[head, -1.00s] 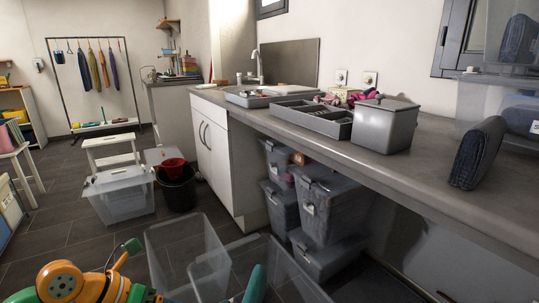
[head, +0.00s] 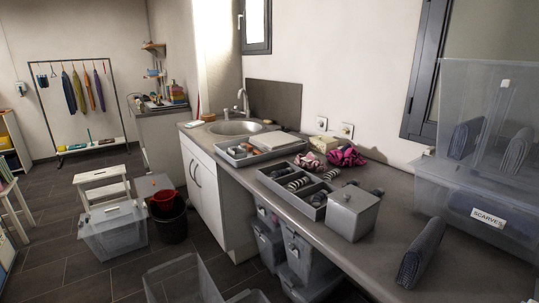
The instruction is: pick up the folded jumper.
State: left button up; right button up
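A folded dark blue-grey garment (head: 420,254), which looks like the folded jumper, stands on its edge on the grey worktop (head: 336,254) near its front edge at the right. Similar folded dark garments (head: 466,138) show inside a clear box (head: 485,92) behind it, so I cannot be certain which is the jumper. Neither of my grippers is in view. Nothing is seen touching the garment on the worktop.
A clear bin labelled SCARVES (head: 488,217) stands behind the garment. A grey lidded box (head: 352,212) and a divided tray (head: 298,189) with rolled items stand to its left. Clear bins (head: 305,252) are under the worktop. A window frame (head: 425,70) is above.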

aim_at(414, 262)
jog(key=z, duration=1.25)
